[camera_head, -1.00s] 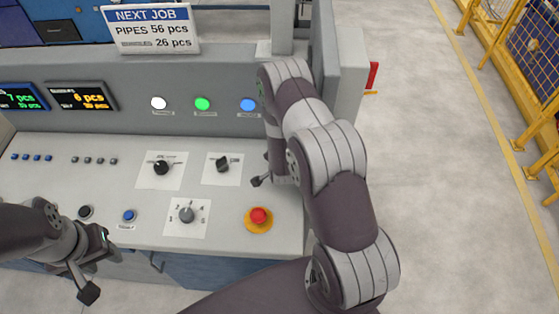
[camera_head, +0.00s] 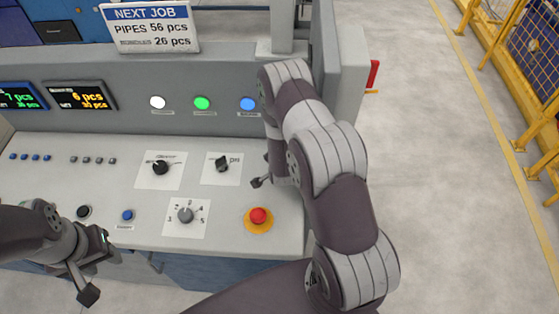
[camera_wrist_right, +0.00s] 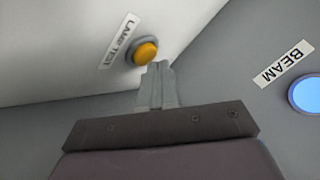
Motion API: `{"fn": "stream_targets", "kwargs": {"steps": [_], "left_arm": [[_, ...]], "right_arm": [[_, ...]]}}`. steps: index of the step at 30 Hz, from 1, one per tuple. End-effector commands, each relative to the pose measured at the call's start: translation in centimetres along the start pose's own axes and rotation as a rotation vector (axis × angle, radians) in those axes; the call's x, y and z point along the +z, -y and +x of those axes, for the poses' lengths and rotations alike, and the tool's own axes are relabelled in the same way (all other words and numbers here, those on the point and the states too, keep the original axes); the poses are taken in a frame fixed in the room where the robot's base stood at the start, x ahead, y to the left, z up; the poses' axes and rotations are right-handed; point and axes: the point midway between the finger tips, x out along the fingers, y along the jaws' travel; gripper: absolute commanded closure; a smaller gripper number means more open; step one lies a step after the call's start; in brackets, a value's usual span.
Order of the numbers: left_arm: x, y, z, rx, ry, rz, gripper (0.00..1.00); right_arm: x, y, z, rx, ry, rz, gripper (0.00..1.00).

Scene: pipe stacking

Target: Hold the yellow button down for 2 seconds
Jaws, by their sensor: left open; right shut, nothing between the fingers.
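The yellow button (camera_wrist_right: 145,51) shows in the right wrist view, set in a grey ring beside a "LAMP TEST" label. My right gripper (camera_wrist_right: 158,69) is shut and empty, its fingertips at the button's lower edge in that view. I cannot tell whether they touch it or whether the button is pressed in. In the head view my right arm hides this button and most of the right gripper. My left gripper (camera_head: 108,251) is open at the lower left, by the console's front edge, away from the yellow button.
A red mushroom button (camera_head: 258,216) on a yellow disc sits near my right arm. Several knobs and small buttons cover the sloping console (camera_head: 130,148). White, green and blue lamps line the upright panel. A blue lamp (camera_wrist_right: 307,95) labelled "BEAM" is right of the right gripper.

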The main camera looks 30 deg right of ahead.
Motion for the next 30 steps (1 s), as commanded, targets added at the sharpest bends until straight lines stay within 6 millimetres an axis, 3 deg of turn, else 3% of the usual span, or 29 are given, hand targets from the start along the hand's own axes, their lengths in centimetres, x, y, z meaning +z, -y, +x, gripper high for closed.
{"fn": "stream_targets", "kwargs": {"steps": [30], "left_arm": [[0.09, 0.0, 0.73, 0.0, 0.0, 0.0, 0.57]], "right_arm": [[0.41, -0.41, 0.51, 0.001, 0.001, 0.0, 1.0]]}}
